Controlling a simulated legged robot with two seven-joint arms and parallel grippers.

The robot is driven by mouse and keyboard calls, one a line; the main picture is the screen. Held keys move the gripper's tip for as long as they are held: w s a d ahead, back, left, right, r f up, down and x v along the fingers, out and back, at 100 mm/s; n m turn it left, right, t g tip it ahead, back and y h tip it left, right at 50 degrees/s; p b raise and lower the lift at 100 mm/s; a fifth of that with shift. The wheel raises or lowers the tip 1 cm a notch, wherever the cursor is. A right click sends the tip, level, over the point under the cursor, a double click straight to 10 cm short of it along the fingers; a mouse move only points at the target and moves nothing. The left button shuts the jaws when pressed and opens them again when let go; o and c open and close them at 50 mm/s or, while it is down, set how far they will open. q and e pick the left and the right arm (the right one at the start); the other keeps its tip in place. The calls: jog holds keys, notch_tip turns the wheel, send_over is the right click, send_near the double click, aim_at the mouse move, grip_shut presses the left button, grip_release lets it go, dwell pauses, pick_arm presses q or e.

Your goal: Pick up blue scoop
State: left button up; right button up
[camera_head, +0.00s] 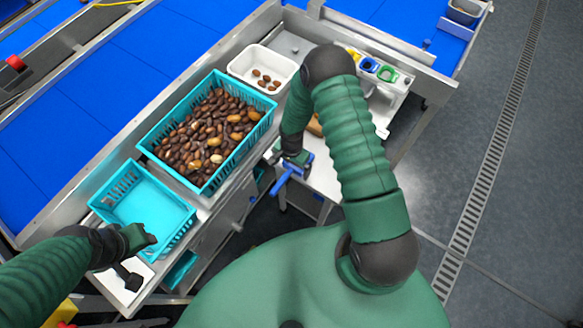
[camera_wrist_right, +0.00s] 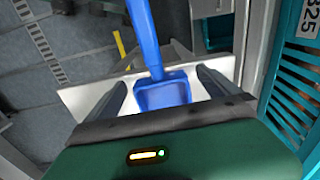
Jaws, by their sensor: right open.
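The blue scoop (camera_head: 281,184) lies at the edge of the small white side table, its handle sticking out past the edge. In the right wrist view, its bowl (camera_wrist_right: 163,94) is between my open right fingers (camera_wrist_right: 163,80), and its handle runs up and away. I see gaps on both sides of the bowl, so no grip shows. In the head view, my right gripper (camera_head: 294,165) is over the scoop, and the arm hides part of the table. My left gripper (camera_head: 134,262) is above the front edge of the empty turquoise basket; its jaw opening is unclear.
A turquoise crate (camera_head: 150,148) full of dates and an empty turquoise basket (camera_head: 118,182) stand on the metal bench. A white tray (camera_head: 240,66) holds several dates. Small coloured scoops or cups (camera_head: 369,65) sit in a rack at the back right. Open floor lies right.

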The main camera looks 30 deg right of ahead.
jog(key=shift+f, duration=0.55)
jog(key=shift+d+f, duration=0.1)
jog(key=shift+f, duration=0.1)
jog(key=c, duration=1.6)
jog(key=shift+r, duration=0.15)
